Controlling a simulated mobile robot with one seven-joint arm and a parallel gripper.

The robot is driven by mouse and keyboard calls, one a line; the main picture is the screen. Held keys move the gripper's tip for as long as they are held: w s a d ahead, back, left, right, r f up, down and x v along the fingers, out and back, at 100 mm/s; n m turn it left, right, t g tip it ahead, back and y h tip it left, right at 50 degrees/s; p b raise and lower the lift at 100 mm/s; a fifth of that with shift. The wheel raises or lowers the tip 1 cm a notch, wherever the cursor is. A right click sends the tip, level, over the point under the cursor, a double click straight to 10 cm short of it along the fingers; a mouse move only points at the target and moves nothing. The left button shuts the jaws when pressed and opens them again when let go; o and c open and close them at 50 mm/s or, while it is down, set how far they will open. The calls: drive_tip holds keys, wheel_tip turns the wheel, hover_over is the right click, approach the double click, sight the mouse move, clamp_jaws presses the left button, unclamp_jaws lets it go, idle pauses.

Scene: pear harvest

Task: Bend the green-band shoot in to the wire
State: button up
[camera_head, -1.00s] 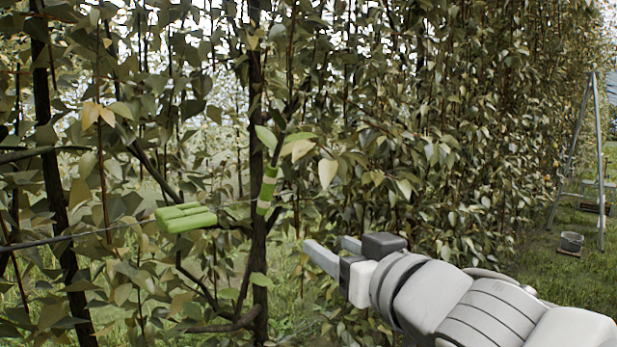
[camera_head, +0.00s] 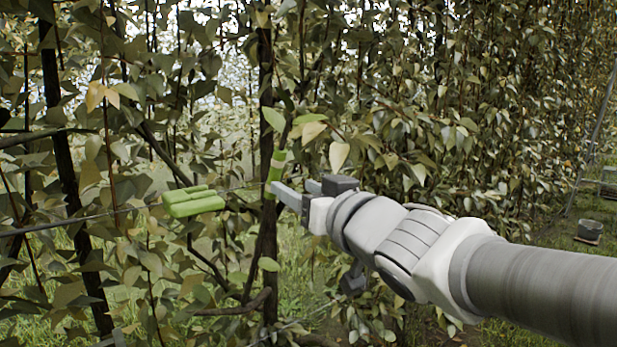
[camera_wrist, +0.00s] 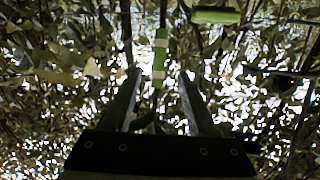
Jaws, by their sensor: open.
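The shoot with the green band (camera_head: 277,163) stands upright beside the dark trunk in the head view. Its bright green and pale bands (camera_wrist: 160,58) also show in the wrist view, lined up between my finger tips. My gripper (camera_head: 291,188) is open, its tips at the lower end of the band, from the right. In the wrist view my gripper (camera_wrist: 160,75) has a finger on each side of the shoot; I cannot tell how deep it sits between them. The thin wire (camera_head: 70,222) runs in from the left to a green clip (camera_head: 193,203), left of the shoot.
The dark trunk (camera_head: 267,110) stands just behind my gripper. Leafy branches crowd both sides. The green clip shows at the top of the wrist view (camera_wrist: 215,16).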

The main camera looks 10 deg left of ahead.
sight(277, 178)
drive_tip(key=x, duration=0.9)
drive_tip(key=shift+w+a, duration=0.15)
drive_tip(key=shift+w, duration=0.1)
clamp_jaws()
idle(1.1)
